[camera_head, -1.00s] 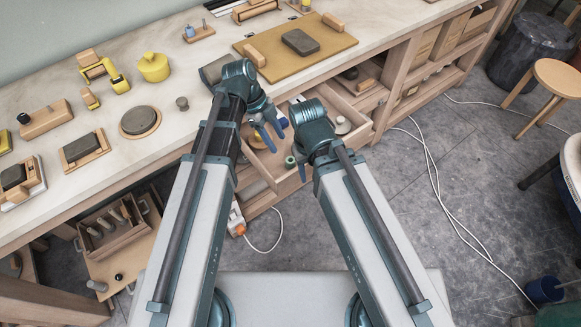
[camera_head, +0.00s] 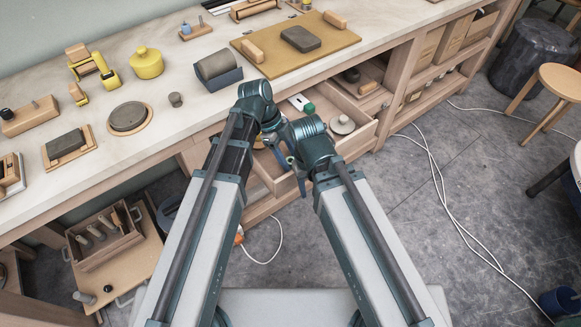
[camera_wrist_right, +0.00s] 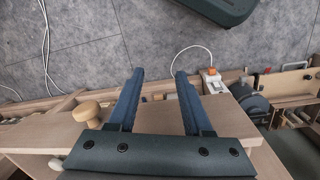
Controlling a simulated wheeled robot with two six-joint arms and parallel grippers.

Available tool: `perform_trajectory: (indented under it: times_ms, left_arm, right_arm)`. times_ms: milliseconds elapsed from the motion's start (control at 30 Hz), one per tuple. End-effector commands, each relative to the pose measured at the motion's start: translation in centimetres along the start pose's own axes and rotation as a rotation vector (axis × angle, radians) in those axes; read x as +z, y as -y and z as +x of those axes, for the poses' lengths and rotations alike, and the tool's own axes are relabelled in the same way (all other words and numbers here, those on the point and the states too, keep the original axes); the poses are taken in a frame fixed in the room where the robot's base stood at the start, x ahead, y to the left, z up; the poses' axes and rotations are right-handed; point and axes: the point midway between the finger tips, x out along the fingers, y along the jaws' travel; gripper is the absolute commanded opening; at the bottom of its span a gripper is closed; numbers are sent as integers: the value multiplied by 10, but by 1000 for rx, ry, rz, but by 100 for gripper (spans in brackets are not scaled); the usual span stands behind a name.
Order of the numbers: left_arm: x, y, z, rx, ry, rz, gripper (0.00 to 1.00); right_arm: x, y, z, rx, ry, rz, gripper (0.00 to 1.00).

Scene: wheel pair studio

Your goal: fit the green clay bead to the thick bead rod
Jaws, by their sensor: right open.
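A small green piece (camera_head: 308,108) shows in the open drawer beside a white block; I cannot tell whether it is the clay bead. I cannot identify the thick bead rod for certain. My right gripper (camera_head: 300,183) hangs by the drawer's front in the head view, partly hidden by its own wrist. In the right wrist view my right gripper (camera_wrist_right: 159,74) is open, with nothing between its fingers, above the wooden drawer front. My left gripper (camera_head: 280,152) is over the drawer, close beside the right wrist; its fingers are largely hidden.
The open drawer (camera_head: 366,131) holds a pale disc with a knob (camera_head: 342,125). Its round wooden knob (camera_wrist_right: 85,112) is left of the right fingers. White cables lie on the floor.

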Motion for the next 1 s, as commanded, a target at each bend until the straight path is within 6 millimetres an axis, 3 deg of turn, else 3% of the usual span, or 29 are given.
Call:
perform_trajectory:
  times_ms: [200, 500, 1000]
  left_arm:
    - [0, 0, 0, 0, 0, 0, 53]
    - [0, 0, 0, 0, 0, 0, 0]
    - [-4, 0, -9, 0, 0, 0, 0]
  right_arm:
    - [0, 0, -1, 0, 0, 0, 50]
    - [0, 0, -1, 0, 0, 0, 50]
    - [1, -1, -10, 0, 0, 0, 50]
